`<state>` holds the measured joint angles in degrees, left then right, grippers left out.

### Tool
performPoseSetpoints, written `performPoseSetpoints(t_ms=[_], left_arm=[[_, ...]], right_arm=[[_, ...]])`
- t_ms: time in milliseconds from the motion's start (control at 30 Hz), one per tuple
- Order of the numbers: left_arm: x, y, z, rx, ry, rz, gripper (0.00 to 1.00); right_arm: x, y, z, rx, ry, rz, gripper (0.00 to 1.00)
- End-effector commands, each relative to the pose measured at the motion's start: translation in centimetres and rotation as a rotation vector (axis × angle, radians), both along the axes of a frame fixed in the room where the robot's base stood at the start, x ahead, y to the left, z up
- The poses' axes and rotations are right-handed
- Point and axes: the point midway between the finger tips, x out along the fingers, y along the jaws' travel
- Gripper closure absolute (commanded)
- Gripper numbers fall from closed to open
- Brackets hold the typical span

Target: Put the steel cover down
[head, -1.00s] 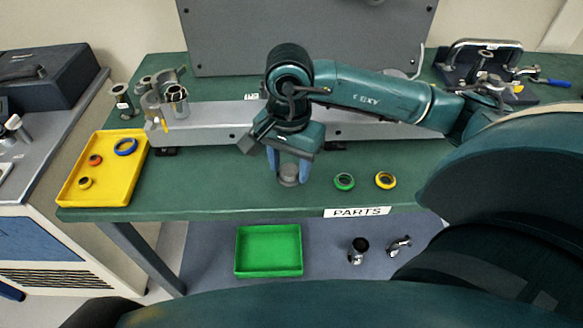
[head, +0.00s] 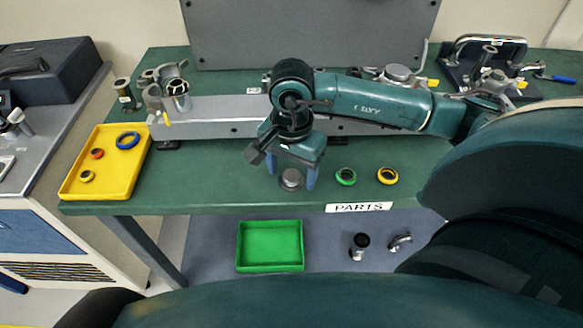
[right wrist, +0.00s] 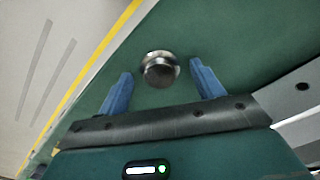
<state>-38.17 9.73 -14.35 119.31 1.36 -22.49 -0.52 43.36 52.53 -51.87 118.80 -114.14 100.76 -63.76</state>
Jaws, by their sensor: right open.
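The steel cover (head: 291,179) is a small round grey metal piece resting on the green table near its front edge. It also shows in the right wrist view (right wrist: 159,69), on the table between and slightly beyond the blue fingertips. My right gripper (head: 291,182) is over the cover with its blue fingers apart, one on each side. In the right wrist view the open fingers (right wrist: 161,80) show clear gaps to the cover on both sides. My left gripper is not in view.
A green ring (head: 346,176) and a yellow ring (head: 387,176) lie right of the cover. A yellow tray (head: 72,185) with several rings stands at the left. A grey rail (head: 222,118) runs behind. A green tray (head: 271,267) sits below the table.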

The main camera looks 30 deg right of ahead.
Motion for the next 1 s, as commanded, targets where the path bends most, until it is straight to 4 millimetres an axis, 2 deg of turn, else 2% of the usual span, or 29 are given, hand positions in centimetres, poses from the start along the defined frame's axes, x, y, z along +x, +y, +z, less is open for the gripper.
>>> performPoseSetpoints(t_ms=[233, 367, 500, 700, 833, 1000], left_arm=[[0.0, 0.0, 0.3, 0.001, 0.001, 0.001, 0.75], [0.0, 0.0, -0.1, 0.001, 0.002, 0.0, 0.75], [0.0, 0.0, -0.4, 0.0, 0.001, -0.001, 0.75], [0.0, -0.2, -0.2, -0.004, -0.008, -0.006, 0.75], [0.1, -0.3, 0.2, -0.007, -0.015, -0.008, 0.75], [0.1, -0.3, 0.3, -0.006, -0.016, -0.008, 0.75]], right_arm=[[0.1, 0.0, 1.0, 0.0, -0.004, 0.0, 0.33], [0.1, 0.0, 3.4, 0.001, -0.008, 0.0, 0.33], [0.2, 0.0, 6.6, 0.001, -0.008, 0.0, 0.33], [0.1, 0.0, 10.4, 0.001, -0.005, 0.001, 0.33], [0.1, 0.0, 11.8, 0.0, -0.004, -0.001, 0.33], [0.0, 0.0, 12.4, 0.0, 0.0, -0.001, 0.33]])
